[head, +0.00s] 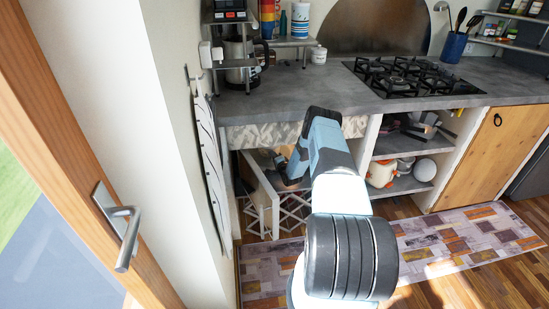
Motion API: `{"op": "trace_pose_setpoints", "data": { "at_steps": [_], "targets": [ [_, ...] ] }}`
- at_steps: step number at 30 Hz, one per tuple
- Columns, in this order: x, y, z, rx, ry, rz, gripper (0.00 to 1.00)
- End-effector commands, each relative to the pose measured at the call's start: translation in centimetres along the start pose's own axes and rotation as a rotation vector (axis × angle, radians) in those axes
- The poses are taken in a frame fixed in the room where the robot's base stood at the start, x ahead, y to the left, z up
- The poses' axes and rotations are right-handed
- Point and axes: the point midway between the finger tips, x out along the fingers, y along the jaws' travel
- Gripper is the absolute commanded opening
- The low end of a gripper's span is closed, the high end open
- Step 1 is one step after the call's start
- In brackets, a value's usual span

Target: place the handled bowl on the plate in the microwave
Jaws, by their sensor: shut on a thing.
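My gripper (282,162) is small and dark, partly hidden by my blue and white arm. It is low in the open bay under the left part of the counter. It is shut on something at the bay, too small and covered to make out. A brownish surface (292,181) shows just below it; I cannot tell whether this is the handled bowl or part of the furniture. I cannot make out the microwave or the plate.
An open white-edged panel (263,188) and a white lattice (292,208) stand around the bay. The grey counter (300,92) runs above, with a black hob (405,78). Shelves (405,184) with pots lie right. A rug (450,240) covers the floor; a door (75,130) is left.

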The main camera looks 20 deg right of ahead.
Motion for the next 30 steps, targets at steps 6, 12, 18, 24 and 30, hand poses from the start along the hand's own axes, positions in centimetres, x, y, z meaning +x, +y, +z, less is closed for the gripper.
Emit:
{"op": "trace_pose_setpoints", "data": {
  "at_steps": [6, 12, 18, 24, 30],
  "targets": [
    [0.29, 0.05, -0.06, -0.001, 0.001, -0.004, 0.0],
    [0.27, 0.22, -0.07, -0.001, 0.001, -0.003, 0.0],
    [0.19, 0.33, -0.07, -0.001, 0.001, 0.0, 0.47],
    [0.18, 0.34, -0.09, 0.0, 0.001, 0.0, 0.54],
    [-0.04, 0.25, -0.15, 0.0, 0.001, 0.001, 0.54]
  ]
}}
